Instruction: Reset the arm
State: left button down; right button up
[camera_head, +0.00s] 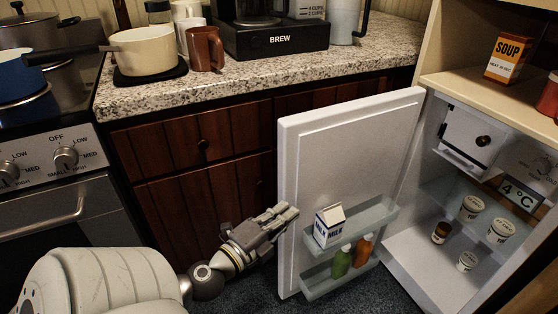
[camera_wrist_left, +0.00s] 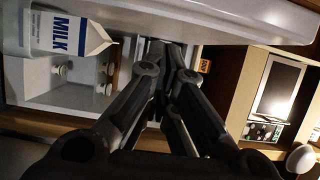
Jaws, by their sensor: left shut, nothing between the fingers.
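My left gripper (camera_head: 284,214) is at the left edge of the open fridge door (camera_head: 335,140), with its fingers pointing right toward the door shelf. It is shut and empty. In the left wrist view the closed fingers (camera_wrist_left: 165,60) point away from the camera. A milk carton (camera_head: 329,226) stands upright in the door shelf, to the right of the fingers; it also shows in the left wrist view (camera_wrist_left: 68,34), apart from the fingers. My right gripper is in neither view.
A green bottle (camera_head: 341,262) and an orange bottle (camera_head: 363,250) stand in the lower door shelf. The open fridge (camera_head: 430,250) holds several tubs and a jar. Wooden cabinets (camera_head: 200,185) stand behind my arm; the stove (camera_head: 60,190) is at the left. Carpet lies below.

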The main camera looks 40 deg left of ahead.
pick_arm(q)
jog(key=shift+s, duration=0.85)
